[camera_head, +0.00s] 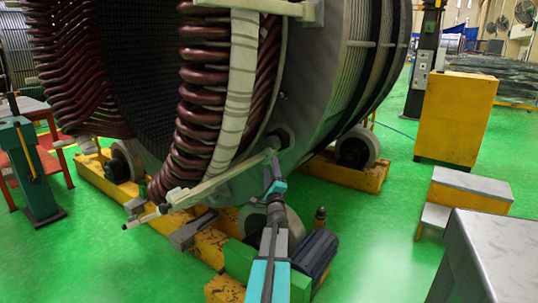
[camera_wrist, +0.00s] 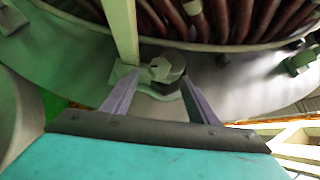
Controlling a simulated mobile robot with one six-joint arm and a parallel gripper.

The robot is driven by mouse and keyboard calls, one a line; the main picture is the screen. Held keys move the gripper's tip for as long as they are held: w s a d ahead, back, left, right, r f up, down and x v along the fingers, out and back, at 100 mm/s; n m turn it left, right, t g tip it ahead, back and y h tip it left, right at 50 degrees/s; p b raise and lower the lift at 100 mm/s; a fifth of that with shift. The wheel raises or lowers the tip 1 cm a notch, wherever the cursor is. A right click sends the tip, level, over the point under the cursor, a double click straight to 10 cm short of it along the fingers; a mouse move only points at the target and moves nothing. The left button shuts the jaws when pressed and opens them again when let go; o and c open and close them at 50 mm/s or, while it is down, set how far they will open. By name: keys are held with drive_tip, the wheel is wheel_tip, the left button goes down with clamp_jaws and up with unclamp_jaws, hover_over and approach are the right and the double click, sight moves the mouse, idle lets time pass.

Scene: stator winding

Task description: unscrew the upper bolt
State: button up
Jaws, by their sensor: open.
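A grey bolt with a hexagonal head (camera_wrist: 161,69) sits at the end of a pale bar (camera_wrist: 121,30) on the stator's grey end ring, in the wrist view. My gripper (camera_wrist: 158,84) is open, with one finger on each side just below the bolt. The fingers look apart from the head, and nothing is held. In the head view, my gripper (camera_head: 273,160) reaches up to the right end of the pale bar (camera_head: 225,179). The bolt is too small to make out clearly there.
The stator (camera_head: 335,70), with dark red coils (camera_head: 203,100), rests on rollers over a yellow frame (camera_head: 120,187). A green motor unit (camera_head: 240,262) stands low beside my arm. A yellow cabinet (camera_head: 455,118) and grey-topped steps (camera_head: 470,187) stand right. Green floor between is clear.

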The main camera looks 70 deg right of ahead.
sight(269, 153)
drive_tip(key=shift+x, duration=4.85)
drive_tip(key=shift+f, duration=0.1)
drive_tip(key=c, duration=1.1)
drive_tip(key=shift+o, duration=0.2)
drive_tip(key=n+y+p, duration=0.1)
drive_tip(key=p, duration=0.3)
drive_tip(key=shift+r, duration=0.25)
drive_tip(key=n+g+y+p, duration=0.1)
drive_tip(key=n+y+p, duration=0.3)
drive_tip(key=p, duration=2.1)
drive_tip(key=shift+n+p, duration=0.3)
drive_tip(key=shift+n, duration=0.2)
drive_tip(key=n+g+y+p, duration=0.1)
drive_tip(key=p, duration=0.4)
drive_tip(key=shift+f, duration=0.15)
drive_tip(key=shift+s+f+n+g+y+p, duration=0.15)
drive_tip(key=shift+n+g+y+p, duration=0.5)
drive_tip(key=shift+p, duration=0.55)
